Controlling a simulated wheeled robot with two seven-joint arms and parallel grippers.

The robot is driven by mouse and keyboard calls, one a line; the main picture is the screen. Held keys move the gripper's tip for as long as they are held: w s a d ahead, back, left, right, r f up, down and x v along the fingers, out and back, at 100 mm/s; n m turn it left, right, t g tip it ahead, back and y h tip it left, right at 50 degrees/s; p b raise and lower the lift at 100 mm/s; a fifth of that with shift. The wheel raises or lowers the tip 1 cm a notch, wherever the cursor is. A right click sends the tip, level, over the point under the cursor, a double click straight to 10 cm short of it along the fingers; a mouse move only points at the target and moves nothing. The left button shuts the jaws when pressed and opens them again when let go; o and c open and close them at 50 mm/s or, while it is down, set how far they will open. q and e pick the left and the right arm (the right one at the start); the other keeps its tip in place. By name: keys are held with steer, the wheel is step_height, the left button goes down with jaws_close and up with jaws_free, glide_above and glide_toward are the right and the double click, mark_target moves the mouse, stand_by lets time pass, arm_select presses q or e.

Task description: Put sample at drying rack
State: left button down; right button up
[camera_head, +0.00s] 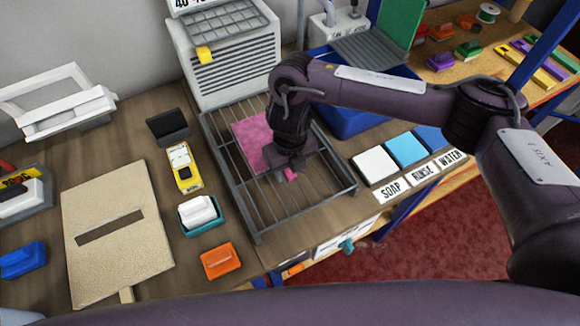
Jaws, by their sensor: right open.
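A pink sample (252,140) lies on the wire drying rack (335,203), at the rack's left and middle part. My right gripper (288,173) points down over the sample's right side, with its jaws open. A small brighter pink piece shows at its fingertips; I cannot tell whether the fingers touch it. The gripper and wrist hide part of the sample. My left gripper is not in view.
A grey vented dryer (228,55) stands behind the rack. White, light blue and blue pads (405,150) labelled SOAP, RINSE and WATER lie to the right. A beige slotted board (117,235), a yellow device (184,167) and an orange block (220,261) lie left.

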steer(key=shift+r, duration=0.1)
steer(key=shift+r, duration=0.25)
step_height(320, 180, up, 12)
steer(key=shift+f+b, duration=0.25)
steer(key=shift+b, duration=0.05)
stand_by(0.4)
